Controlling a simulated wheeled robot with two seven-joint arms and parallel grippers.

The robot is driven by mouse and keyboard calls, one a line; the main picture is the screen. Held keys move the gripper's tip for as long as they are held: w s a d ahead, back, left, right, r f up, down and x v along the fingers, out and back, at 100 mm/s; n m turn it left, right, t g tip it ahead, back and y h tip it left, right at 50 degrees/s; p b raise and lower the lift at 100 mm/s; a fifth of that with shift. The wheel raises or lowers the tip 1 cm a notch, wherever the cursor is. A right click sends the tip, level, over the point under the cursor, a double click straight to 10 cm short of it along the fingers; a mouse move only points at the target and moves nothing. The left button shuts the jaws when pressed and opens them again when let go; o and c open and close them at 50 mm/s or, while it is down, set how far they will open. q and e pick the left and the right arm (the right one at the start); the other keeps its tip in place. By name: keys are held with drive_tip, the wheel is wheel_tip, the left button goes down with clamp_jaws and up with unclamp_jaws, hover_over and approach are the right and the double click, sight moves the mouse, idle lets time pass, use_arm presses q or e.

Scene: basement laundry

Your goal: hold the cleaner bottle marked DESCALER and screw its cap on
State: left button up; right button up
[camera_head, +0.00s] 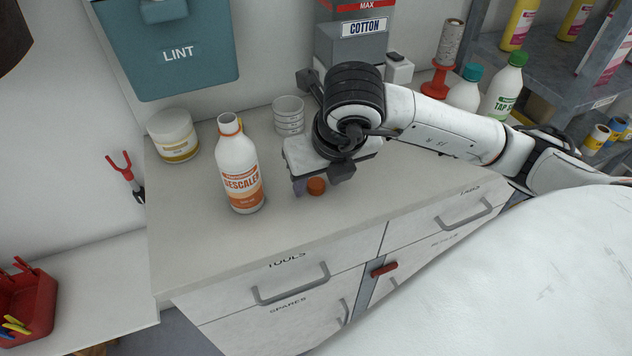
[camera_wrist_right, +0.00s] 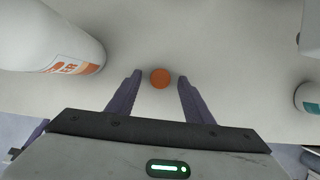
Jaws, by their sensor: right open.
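The white DESCALER bottle (camera_head: 238,165) with an orange label stands upright on the counter in the head view, its orange-rimmed neck without a cap. It also shows at the left of the right wrist view (camera_wrist_right: 50,40). An orange cap (camera_head: 317,186) lies on the counter to the right of the bottle. In the right wrist view the cap (camera_wrist_right: 160,78) sits between the fingertips, with a gap on both sides. My right gripper (camera_head: 307,184) is open, pointing down over the cap; in the wrist view its fingers (camera_wrist_right: 158,88) are spread. My left gripper is not in view.
A white jar (camera_head: 173,136) and stacked white rings (camera_head: 289,115) stand behind the bottle. A teal LINT bin (camera_head: 170,60) hangs on the wall. A teal-capped bottle (camera_head: 465,92) and a green-capped bottle (camera_head: 503,88) stand at the right. The counter's front left is clear.

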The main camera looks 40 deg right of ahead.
sight(319, 187)
drive_tip(key=shift+c, duration=0.2)
drive_tip(key=c, duration=1.1)
drive_tip(key=shift+o, duration=0.2)
wheel_tip(319, 187, up, 10)
drive_tip(key=p, duration=0.1)
